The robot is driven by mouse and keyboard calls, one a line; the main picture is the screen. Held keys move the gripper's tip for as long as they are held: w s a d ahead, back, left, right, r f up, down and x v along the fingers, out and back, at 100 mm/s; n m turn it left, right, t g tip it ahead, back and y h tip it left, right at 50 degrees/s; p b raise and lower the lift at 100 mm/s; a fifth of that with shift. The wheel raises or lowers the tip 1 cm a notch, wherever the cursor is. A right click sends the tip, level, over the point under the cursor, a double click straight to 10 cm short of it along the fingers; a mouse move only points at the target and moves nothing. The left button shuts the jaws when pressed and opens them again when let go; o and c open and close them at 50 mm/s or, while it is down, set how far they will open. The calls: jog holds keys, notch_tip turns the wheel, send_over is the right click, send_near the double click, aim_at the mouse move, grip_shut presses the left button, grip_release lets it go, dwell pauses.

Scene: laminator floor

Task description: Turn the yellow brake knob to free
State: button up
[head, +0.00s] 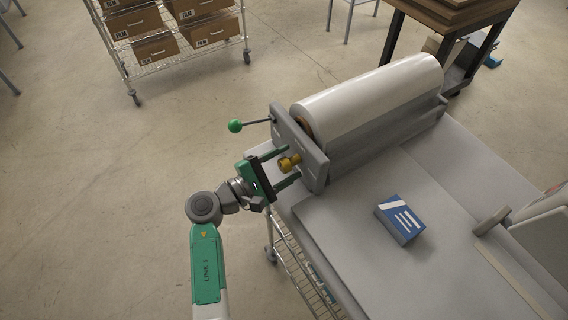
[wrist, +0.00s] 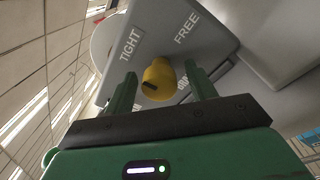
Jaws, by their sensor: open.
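The yellow brake knob (head: 285,164) sticks out from the grey end plate (head: 315,160) of the roll stand. It also shows in the wrist view (wrist: 160,76), with a dark mark on its near face. The plate carries the words TIGHT and FREE above the knob in the wrist view; a further label is mostly hidden by a finger. I cannot tell which word the knob is set to. My gripper (head: 291,164) is open, its two green fingers on either side of the knob. I see gaps between fingers and knob in the wrist view (wrist: 160,70).
A lever with a green ball (head: 235,126) juts from the plate, close above my gripper. The big pale roll (head: 370,95) lies behind the plate. A blue box (head: 400,220) sits on the table (head: 350,240). A wire shelf with cartons (head: 180,55) stands farther back.

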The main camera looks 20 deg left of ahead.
jog(key=c, duration=1)
jog(key=shift+f+m+b, duration=0.1)
jog(key=shift+m+b, duration=0.2)
jog(key=shift+b, duration=0.15)
jog(key=m+b, duration=0.2)
jog(key=b, duration=0.1)
jog(key=shift+f+m, duration=0.15)
jog(key=shift+m, duration=0.25)
jog(key=m+b, duration=0.5)
jog(key=b, duration=0.1)
jog(key=shift+m+b, duration=0.3)
jog(key=shift+b, duration=0.05)
jog(key=m+b, duration=0.4)
jog(key=b, duration=0.1)
jog(key=shift+m+h, duration=0.3)
jog(key=shift+h, duration=0.1)
jog(key=m+b, duration=0.3)
jog(key=shift+r+m+b, duration=0.25)
jog(key=shift+m+b, duration=0.65)
jog(key=shift+b, duration=0.1)
jog(key=shift+r, duration=0.1)
